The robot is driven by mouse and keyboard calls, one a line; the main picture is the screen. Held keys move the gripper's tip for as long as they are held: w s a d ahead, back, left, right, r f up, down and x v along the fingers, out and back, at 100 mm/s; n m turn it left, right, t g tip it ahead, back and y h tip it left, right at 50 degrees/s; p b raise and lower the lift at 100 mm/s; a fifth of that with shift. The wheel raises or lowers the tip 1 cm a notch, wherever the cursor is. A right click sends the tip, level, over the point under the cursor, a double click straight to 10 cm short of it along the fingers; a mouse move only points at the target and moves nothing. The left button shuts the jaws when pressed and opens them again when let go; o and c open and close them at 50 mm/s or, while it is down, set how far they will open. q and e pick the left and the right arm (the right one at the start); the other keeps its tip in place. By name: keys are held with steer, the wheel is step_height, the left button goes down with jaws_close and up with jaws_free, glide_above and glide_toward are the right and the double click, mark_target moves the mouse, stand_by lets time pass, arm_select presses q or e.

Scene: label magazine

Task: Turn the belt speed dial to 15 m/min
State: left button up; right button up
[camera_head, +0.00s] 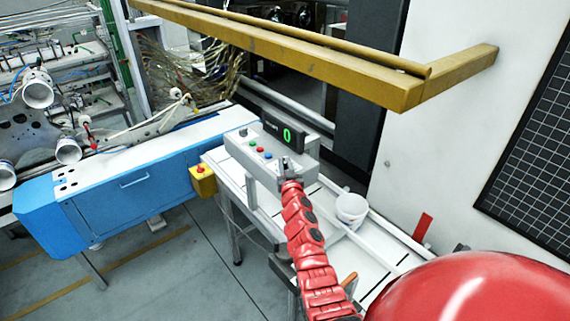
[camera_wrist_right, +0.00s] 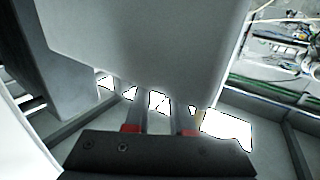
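The grey control box (camera_head: 262,154) stands on a white-topped bench, with a black display (camera_head: 283,131) showing a green 0. I cannot make out the speed dial; my right gripper may cover it. My right gripper (camera_head: 287,168) is at the near end of the box, at the end of my red arm. In the right wrist view, its two fingers (camera_wrist_right: 160,112) have a gap between them and reach to the lower edge of a grey housing (camera_wrist_right: 150,45). Their tips are hidden, so whether they hold anything does not show. My left gripper is not in view.
Several coloured buttons (camera_head: 260,149) sit on the box top. A yellow beam (camera_head: 300,55) crosses above and behind the box. A white bucket (camera_head: 351,207) stands to the right. A yellow box with a red button (camera_head: 202,180) is at the left.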

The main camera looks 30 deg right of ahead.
steer(key=shift+o, duration=1.4)
steer(key=shift+s+a+p, duration=0.3)
steer(key=shift+s+p, duration=0.25)
steer(key=shift+p, duration=0.1)
steer(key=b+v, duration=0.1)
steer(key=v, duration=1.5)
steer(key=shift+s, duration=0.1)
